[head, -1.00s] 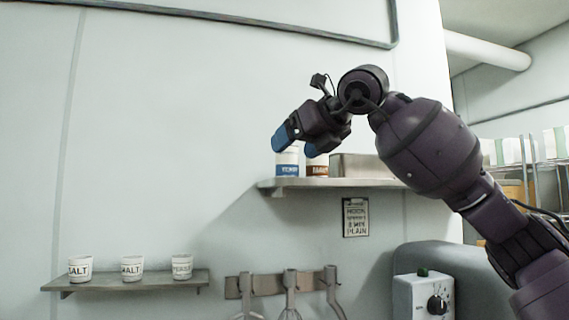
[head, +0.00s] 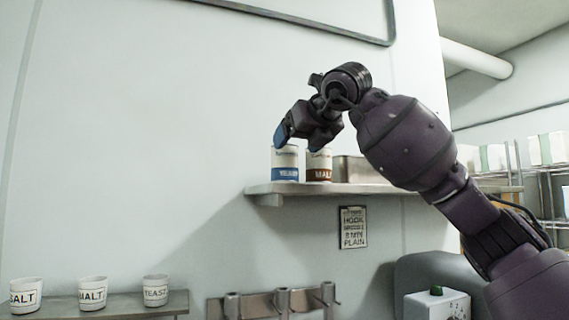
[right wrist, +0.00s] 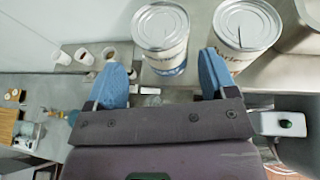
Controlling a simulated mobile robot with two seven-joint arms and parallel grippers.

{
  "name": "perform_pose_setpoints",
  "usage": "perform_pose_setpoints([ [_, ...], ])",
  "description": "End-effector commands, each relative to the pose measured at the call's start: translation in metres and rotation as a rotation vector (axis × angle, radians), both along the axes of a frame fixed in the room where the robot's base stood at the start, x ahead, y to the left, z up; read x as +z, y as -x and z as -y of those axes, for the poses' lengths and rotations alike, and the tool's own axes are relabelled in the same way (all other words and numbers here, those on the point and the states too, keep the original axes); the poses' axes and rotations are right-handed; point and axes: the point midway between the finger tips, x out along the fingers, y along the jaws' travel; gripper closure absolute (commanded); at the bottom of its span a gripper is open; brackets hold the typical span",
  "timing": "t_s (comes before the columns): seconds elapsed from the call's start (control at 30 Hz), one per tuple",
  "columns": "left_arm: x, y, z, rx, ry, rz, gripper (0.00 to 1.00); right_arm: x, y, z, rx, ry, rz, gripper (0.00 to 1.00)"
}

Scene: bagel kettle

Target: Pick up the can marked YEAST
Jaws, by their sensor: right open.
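Two cans stand upright side by side on the upper shelf (head: 350,189). The left can (head: 285,163) has a blue band whose lettering is too blurred to read surely. The right can (head: 319,166) has a brown band reading MALT. My right gripper (head: 299,139) is open and empty at the tops of the cans, partly covering them. In the right wrist view its blue fingers (right wrist: 162,80) are spread, with the blue-banded can (right wrist: 160,28) ahead between them. The brown-banded can (right wrist: 247,25) is ahead of the right finger. My left gripper is out of view.
Three white cups marked SALT (head: 25,296), MALT (head: 92,293) and YEAST (head: 155,291) stand on a lower shelf. A metal container (head: 358,170) sits right of the cans. A sign (head: 353,228) and a hook rack (head: 270,304) are below.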

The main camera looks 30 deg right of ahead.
Motion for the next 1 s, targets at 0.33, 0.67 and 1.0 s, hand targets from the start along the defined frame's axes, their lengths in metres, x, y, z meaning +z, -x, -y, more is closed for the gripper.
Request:
perform_pose_setpoints([
  [0.33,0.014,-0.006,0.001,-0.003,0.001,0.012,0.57,-0.013,-0.028,0.005,-0.001,0.000,-0.003,0.22],
  [0.67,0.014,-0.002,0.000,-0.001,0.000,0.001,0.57,-0.025,-0.052,0.008,0.001,-0.001,0.000,0.22],
  [1.0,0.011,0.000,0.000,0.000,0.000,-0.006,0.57,-0.025,-0.052,0.008,0.000,-0.001,0.000,0.47],
])
